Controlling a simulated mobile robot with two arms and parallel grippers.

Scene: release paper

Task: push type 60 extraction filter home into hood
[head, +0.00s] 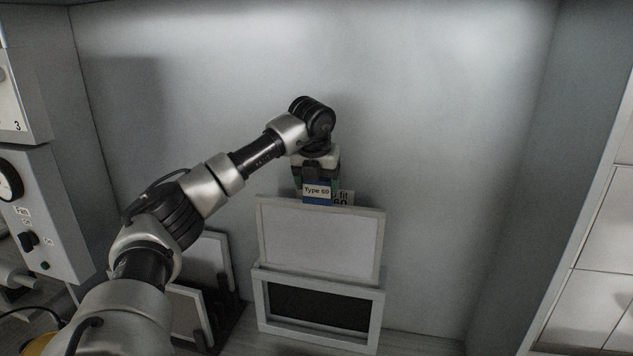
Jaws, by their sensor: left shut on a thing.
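The type 60 extraction filter (320,240) is a pale panel in a light grey frame. It stands upright, slightly tilted, with its lower edge at the top of the hood's white frame (262,317). A dark opening shows in that frame below the filter. A blue and white "Type 60" label (317,192) shows at the filter's top. My left gripper (317,180) is above the filter, shut on it near this label; its fingertips are partly hidden. I cannot tell how deep the filter's lower edge sits. My right gripper is not in view.
Framed panels (219,248) stand in a dark rack (232,312) at left. A control box with a dial and knobs (50,220) is at far left. The wall area right of the filter is clear.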

